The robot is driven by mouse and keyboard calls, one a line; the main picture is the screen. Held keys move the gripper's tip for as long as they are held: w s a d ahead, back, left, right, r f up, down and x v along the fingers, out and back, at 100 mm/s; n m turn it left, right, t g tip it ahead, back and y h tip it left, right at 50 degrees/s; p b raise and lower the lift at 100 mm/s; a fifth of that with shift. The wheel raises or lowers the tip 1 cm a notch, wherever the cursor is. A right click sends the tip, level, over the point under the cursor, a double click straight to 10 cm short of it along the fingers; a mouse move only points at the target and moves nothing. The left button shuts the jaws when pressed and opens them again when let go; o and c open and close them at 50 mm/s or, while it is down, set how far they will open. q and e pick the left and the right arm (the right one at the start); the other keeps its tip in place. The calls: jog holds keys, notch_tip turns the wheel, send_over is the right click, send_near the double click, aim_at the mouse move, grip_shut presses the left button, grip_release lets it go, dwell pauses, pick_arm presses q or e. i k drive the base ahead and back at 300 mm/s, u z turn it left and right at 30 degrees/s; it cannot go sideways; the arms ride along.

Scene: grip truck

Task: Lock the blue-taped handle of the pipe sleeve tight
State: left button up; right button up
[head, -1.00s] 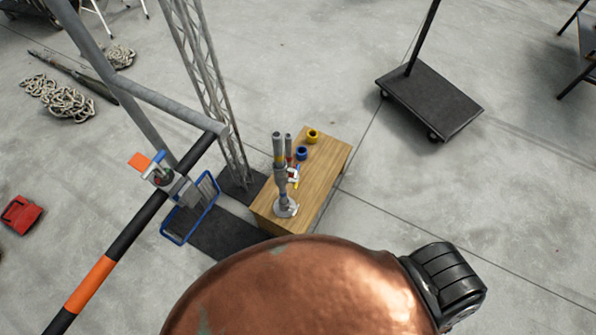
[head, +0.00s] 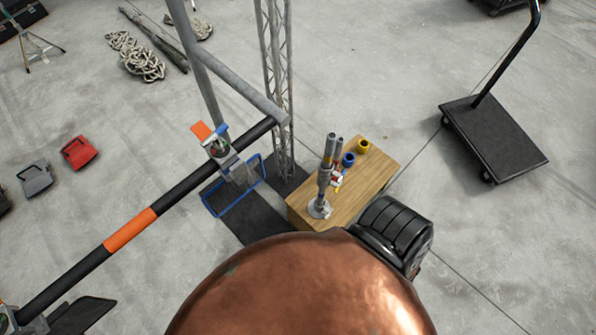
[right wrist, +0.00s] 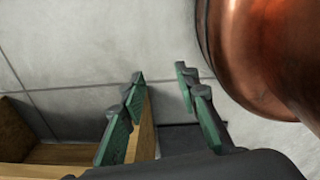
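A pipe sleeve clamp (head: 222,153) sits on a black pipe (head: 183,185) with an orange band, in the left half of the head view. A small blue-taped handle (head: 215,136) shows at its top beside an orange plate (head: 201,131). The handle is too small to tell whether it is locked. My right gripper (right wrist: 160,78) is open in the right wrist view, with nothing between its green-padded fingers. It is apart from the clamp, which is not seen in that view. My left gripper is not in view.
A wooden box (head: 372,185) carries a metal stand (head: 325,178), a blue tape roll (head: 348,159) and a yellow one (head: 362,146). A lattice truss (head: 278,85) and a blue-framed rack (head: 210,208) stand near the clamp. A flat cart (head: 495,138) is right.

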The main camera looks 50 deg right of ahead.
aim_at(340, 176)
jog(key=u, duration=0.35)
jog(key=k, duration=1.1)
jog(key=z, duration=1.55)
jog(key=i, duration=0.5)
jog(key=z, duration=0.1)
